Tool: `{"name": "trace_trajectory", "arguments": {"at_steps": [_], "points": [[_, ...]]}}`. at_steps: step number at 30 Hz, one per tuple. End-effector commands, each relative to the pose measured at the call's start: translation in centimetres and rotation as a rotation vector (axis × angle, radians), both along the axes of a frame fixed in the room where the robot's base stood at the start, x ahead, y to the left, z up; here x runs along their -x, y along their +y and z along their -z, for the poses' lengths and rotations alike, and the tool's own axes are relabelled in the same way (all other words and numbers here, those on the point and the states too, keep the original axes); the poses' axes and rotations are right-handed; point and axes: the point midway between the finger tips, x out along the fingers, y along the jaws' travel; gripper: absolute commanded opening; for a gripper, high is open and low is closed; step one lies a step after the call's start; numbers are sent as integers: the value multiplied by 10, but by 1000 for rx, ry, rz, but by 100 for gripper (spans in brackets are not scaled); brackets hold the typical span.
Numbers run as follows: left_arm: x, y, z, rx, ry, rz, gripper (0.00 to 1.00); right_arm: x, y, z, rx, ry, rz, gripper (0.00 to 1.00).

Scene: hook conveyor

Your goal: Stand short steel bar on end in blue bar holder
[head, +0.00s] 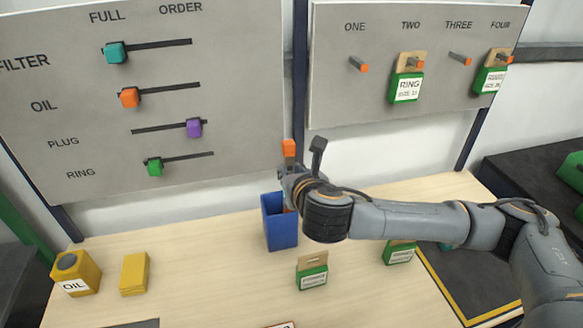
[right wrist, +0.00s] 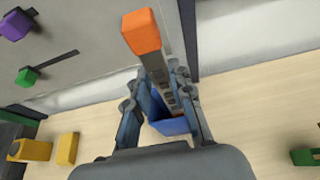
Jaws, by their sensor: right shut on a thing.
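My right gripper (head: 291,181) is shut on the short steel bar (right wrist: 161,72), which stands nearly upright with its orange end (head: 289,148) pointing up. The gripper also shows in the right wrist view (right wrist: 160,90), with its fingers on both sides of the bar. The blue bar holder (head: 280,232) stands on the table directly below the gripper. It also shows in the right wrist view (right wrist: 172,126), behind the bar's lower part. The bar's lower end is at the holder's mouth; how deep it reaches is hidden. My left gripper is out of view.
Yellow blocks, one a block labelled OIL (head: 76,273), stand at the table's left. Green labelled tags (head: 312,277) stand right of the holder. Behind are a slider board (head: 150,100) and a board with pegs (head: 430,50), some holding tags.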

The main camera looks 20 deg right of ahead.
Motion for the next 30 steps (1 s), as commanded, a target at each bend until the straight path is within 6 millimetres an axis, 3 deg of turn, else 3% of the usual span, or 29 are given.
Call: {"name": "trace_trajectory", "arguments": {"at_steps": [15, 27, 28, 30], "points": [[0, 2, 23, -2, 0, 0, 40, 0, 1, 41, -1, -2, -1, 0], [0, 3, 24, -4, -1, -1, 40, 0, 0, 45, -1, -2, -1, 0], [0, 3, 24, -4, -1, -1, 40, 0, 0, 45, -1, -2, -1, 24], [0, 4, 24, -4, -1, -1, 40, 0, 0, 45, -1, -2, -1, 38]]}}
